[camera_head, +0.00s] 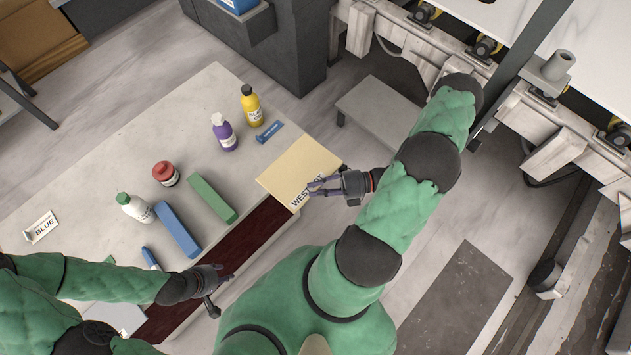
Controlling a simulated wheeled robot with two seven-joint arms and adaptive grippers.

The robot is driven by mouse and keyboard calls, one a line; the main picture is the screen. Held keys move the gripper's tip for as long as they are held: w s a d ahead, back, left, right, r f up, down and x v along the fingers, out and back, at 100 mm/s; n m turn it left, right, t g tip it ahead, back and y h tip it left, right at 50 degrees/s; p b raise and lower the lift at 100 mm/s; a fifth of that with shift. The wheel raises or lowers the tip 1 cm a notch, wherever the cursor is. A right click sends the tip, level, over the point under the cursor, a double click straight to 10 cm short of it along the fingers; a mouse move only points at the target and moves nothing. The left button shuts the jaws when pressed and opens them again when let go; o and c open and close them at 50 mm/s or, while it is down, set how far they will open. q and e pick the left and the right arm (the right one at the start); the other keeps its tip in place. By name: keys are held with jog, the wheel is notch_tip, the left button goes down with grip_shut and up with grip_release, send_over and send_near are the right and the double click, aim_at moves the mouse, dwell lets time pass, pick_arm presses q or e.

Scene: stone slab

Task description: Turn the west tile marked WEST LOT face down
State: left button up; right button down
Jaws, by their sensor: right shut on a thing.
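The tan west tile (292,165) is at the right end of the stone slab, with its marked face showing. Its black lettering runs along the lower right side, partly hidden by my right gripper; "WES" and the last letters show. My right gripper (314,188) is shut on the tile at that lettered side, its arm coming from the right. I cannot tell whether the tile is resting flat or slightly raised. My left gripper (222,292) is at the slab's front edge, fingers spread and empty, away from the tile.
On the slab (90,185) stand a yellow bottle (252,108), a purple bottle (224,135), a red-capped jar (166,174) and a green-capped bottle (134,208). Green (211,197) and blue (177,229) blocks lie nearer the front. A low grey stool (378,112) stands beyond the tile.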

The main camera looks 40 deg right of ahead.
jog(key=shift+r+p, duration=3.3)
jog(key=shift+r, duration=0.6)
jog(key=shift+f, duration=0.15)
